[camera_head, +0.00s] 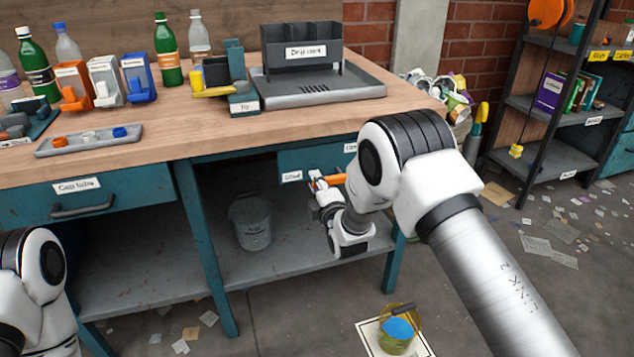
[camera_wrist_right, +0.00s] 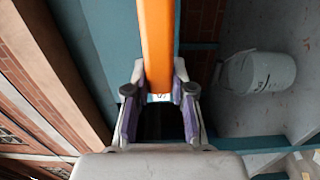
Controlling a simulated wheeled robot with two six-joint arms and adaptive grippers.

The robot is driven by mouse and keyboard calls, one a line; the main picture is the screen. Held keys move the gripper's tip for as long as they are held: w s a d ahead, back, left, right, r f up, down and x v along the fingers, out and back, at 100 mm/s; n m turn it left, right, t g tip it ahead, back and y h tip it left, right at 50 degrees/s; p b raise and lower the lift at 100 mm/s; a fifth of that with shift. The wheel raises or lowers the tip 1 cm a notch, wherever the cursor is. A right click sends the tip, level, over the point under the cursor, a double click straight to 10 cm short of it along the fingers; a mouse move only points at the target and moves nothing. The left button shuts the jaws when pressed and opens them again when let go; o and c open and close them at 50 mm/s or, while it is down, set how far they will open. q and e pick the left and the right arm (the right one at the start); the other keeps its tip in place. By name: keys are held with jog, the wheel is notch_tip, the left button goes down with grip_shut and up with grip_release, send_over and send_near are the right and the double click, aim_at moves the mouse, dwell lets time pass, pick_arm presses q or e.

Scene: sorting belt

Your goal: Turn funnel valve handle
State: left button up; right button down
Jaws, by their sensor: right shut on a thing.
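The orange valve handle (camera_head: 331,180) sticks out at the front of the teal bench, pointing toward the "Shut" label (camera_head: 291,176). A second label (camera_head: 350,146), partly hidden by my right arm, sits up and to its right. My right gripper (camera_head: 319,187) is at the handle's left end. In the right wrist view the orange handle (camera_wrist_right: 156,45) runs between the two fingers of my right gripper (camera_wrist_right: 160,92), which are shut on it. The handle's other end is hidden behind my arm in the head view. My left arm shows at the lower left, its gripper out of view.
A drip rack (camera_head: 302,52) and tray (camera_head: 315,88) stand on the bench top above the handle. A grey bucket (camera_head: 251,225) stands on the lower shelf. A yellow bucket with blue contents (camera_head: 398,332) stands on a floor mat (camera_head: 372,346). Bottles and bins crowd the bench's left.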

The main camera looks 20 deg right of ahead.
dwell(0.4)
jog(key=c, duration=1)
grip_release()
jog(key=shift+f, duration=0.1)
jog(key=shift+o, duration=0.2)
jog(key=s, duration=1.2)
jog(key=shift+d, duration=0.25)
